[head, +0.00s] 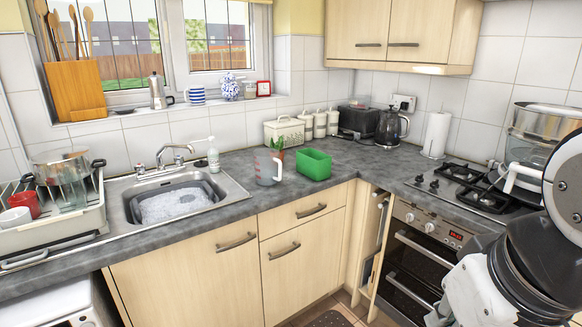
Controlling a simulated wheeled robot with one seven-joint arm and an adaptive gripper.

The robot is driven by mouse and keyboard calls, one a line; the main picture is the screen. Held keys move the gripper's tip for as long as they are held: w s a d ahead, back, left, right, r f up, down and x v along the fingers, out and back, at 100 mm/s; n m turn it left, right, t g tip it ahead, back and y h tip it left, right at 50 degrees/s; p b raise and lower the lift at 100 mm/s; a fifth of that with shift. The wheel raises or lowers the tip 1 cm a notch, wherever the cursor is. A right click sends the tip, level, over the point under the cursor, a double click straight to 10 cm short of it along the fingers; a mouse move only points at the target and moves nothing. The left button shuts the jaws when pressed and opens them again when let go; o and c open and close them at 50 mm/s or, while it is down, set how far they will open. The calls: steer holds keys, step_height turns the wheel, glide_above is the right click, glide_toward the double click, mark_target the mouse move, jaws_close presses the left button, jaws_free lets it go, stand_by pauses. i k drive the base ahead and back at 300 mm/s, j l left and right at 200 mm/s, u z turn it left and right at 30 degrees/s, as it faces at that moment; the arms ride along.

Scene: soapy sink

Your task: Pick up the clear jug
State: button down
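The clear jug (266,169) stands upright on the grey worktop, just right of the sink. It is see-through with some red marking, and its handle seems to be on its right side. A small potted plant (278,145) is close behind it, and a green tub (314,165) is to its right with a small gap. My white and black arm fills the lower right corner, far from the jug. My gripper's fingers do not show in this view.
A sink (232,190) with a grey basin of suds, a tap (176,150) and a soap bottle (213,156) lie left of the jug. A dish rack (92,217) is farther left. A hob (466,185) is at the right. Worktop in front of the jug is clear.

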mark_target(268, 166)
steer(key=i+j, duration=0.15)
steer(key=i, duration=0.4)
steer(key=i+j, duration=0.15)
steer(key=i, duration=0.45)
steer(key=i+j, duration=0.15)
steer(key=i, duration=0.4)
steer(key=i+j+z, duration=0.1)
steer(key=i, duration=0.5)
